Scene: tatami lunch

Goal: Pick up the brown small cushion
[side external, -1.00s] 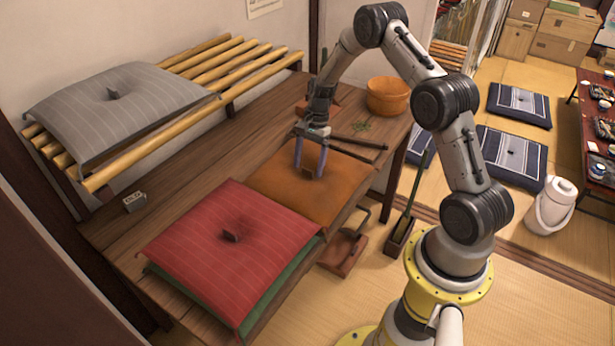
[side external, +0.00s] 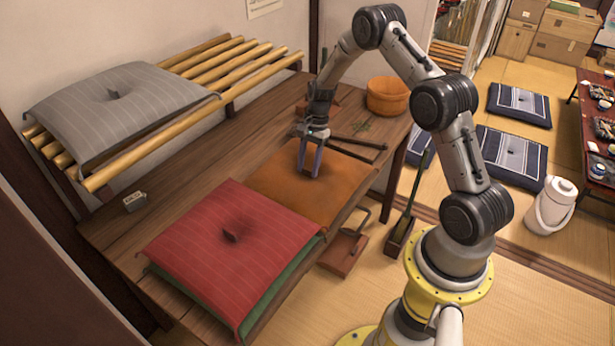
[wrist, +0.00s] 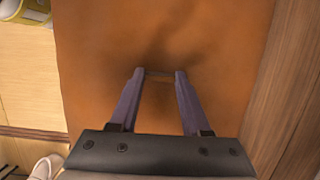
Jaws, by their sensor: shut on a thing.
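The brown small cushion (side external: 278,194) lies flat on the wooden table, just behind the red cushion (side external: 200,258). My gripper (side external: 310,172) points down onto the middle of the brown cushion. It is shut on the cushion's dark tuft in the middle, which is mostly hidden between the fingers. In the wrist view, the brown cushion (wrist: 225,40) fills most of the picture and my gripper (wrist: 160,73) has its fingertips close together against it. The cushion still rests on the table.
The red cushion lies over a green one (side external: 272,290). A grey cushion (side external: 150,90) lies on a bamboo rack (side external: 245,65) at the left. A wooden bucket (side external: 388,96) and dark rods (side external: 360,143) are behind my gripper. A small sign block (side external: 135,202) stands left.

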